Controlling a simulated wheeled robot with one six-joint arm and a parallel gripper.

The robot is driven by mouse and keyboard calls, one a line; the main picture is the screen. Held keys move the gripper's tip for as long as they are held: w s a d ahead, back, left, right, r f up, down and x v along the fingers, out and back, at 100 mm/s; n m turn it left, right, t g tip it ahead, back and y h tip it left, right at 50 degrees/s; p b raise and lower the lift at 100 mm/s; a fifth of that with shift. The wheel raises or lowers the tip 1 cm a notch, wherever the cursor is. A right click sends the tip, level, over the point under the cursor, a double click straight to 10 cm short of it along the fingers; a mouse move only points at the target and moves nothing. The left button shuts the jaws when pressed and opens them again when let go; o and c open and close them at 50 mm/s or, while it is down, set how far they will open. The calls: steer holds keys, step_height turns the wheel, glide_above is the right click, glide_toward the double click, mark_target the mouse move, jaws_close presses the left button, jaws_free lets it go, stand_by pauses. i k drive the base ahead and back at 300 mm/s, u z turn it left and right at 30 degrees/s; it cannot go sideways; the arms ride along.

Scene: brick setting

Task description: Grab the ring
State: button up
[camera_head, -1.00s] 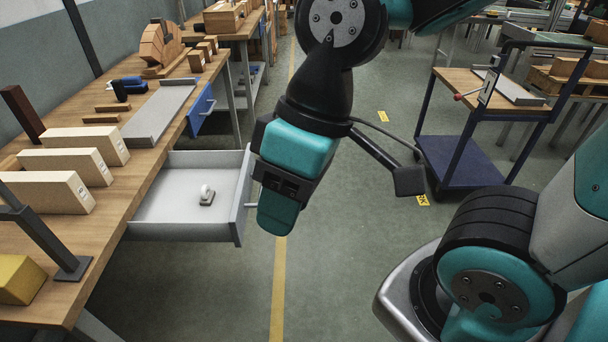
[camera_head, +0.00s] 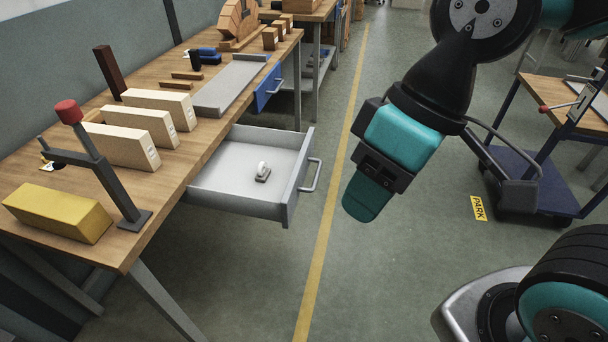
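A small white ring (camera_head: 263,168) stands upright on a small grey base in the open drawer (camera_head: 225,197) under the workbench. The drawer is pulled out, with its handle on the right side. My gripper (camera_head: 362,208) hangs over the floor to the right of the drawer, apart from it and from the ring. It points down and slightly left. I see it from outside and its fingertips do not show clearly, so I cannot tell whether it is open.
The wooden workbench (camera_head: 160,190) bears pale blocks (camera_head: 122,146), a yellow block (camera_head: 58,212), a red-topped stand (camera_head: 100,165) and a grey tray (camera_head: 232,88). A blue cart (camera_head: 527,170) stands at right.

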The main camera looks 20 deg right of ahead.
mark_target(263, 172)
steer(key=u, duration=0.35)
steer(key=i, duration=0.75)
steer(key=u, duration=0.4)
